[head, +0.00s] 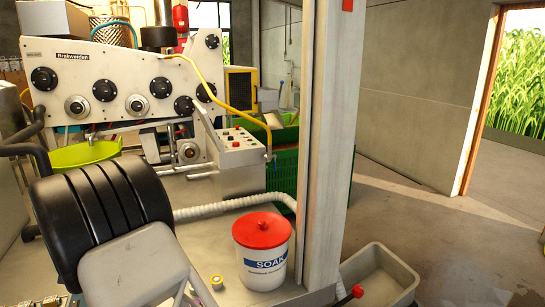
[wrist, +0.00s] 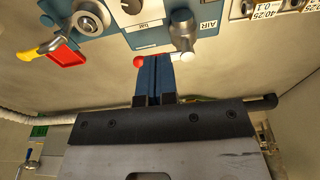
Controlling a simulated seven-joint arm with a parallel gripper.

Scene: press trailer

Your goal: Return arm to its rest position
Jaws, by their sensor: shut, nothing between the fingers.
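My gripper (wrist: 154,60) shows in the wrist view, its two blue fingers pressed together with no gap and nothing held. I cannot make out my gripper in the head view.
In the head view, a press machine (head: 140,65) with black knobs stands at the back left. A control box (head: 238,148) sits before it. A white SOAK bucket (head: 262,268) with a red lid stands near a grey post (head: 325,130). A grey tub (head: 385,275) is right of the post.

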